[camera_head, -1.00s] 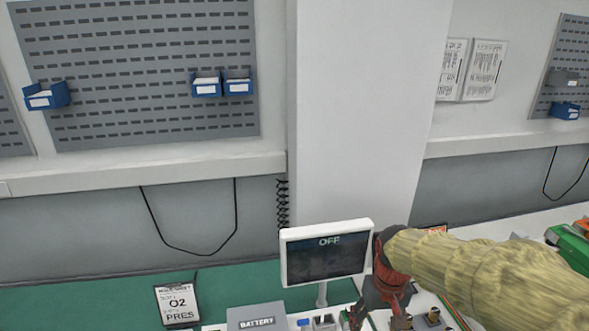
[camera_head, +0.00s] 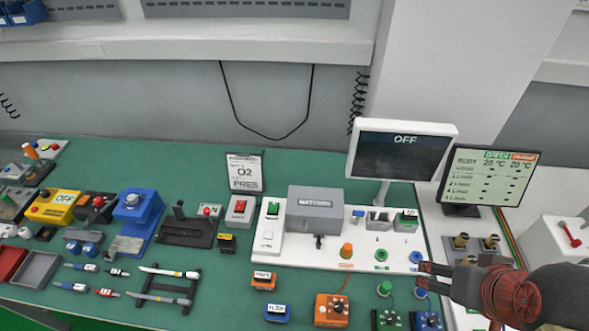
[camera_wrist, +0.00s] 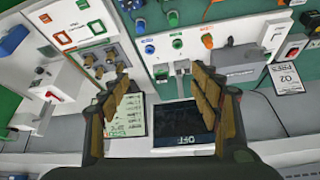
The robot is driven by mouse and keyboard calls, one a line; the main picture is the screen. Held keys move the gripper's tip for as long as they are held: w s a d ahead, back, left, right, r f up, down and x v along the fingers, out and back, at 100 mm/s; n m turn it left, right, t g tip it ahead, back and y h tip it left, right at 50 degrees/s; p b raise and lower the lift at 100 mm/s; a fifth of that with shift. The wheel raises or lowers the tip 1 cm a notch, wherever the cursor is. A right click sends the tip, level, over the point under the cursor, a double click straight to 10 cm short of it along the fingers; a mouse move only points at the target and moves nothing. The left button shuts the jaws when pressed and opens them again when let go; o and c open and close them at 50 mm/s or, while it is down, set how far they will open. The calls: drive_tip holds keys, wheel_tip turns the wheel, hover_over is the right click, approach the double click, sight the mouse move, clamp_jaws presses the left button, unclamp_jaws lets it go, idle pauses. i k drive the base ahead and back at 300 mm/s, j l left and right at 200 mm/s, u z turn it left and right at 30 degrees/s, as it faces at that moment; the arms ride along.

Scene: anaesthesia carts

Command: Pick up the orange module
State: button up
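Two orange items sit at the front of the green bench in the head view. One is a small orange block (camera_head: 263,280) with a label. The other is an orange box (camera_head: 331,310) with a round part on top, at the bottom edge, with a wire running up from it. I cannot tell which one is the orange module. My gripper (camera_head: 427,279) is at the right of the head view, to the right of both and apart from them. In the wrist view my gripper (camera_wrist: 165,100) has its fingers spread with nothing held between them.
A white panel (camera_head: 340,258) with knobs lies behind the orange items. A blue block (camera_head: 277,313) is beside them. An OFF monitor (camera_head: 402,150) and a second screen (camera_head: 488,178) stand near my arm. Pens and tools crowd the left.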

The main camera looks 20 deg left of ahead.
sight(260, 281)
drive_tip(key=u, duration=1.7)
drive_tip(key=i+j+u, duration=0.2)
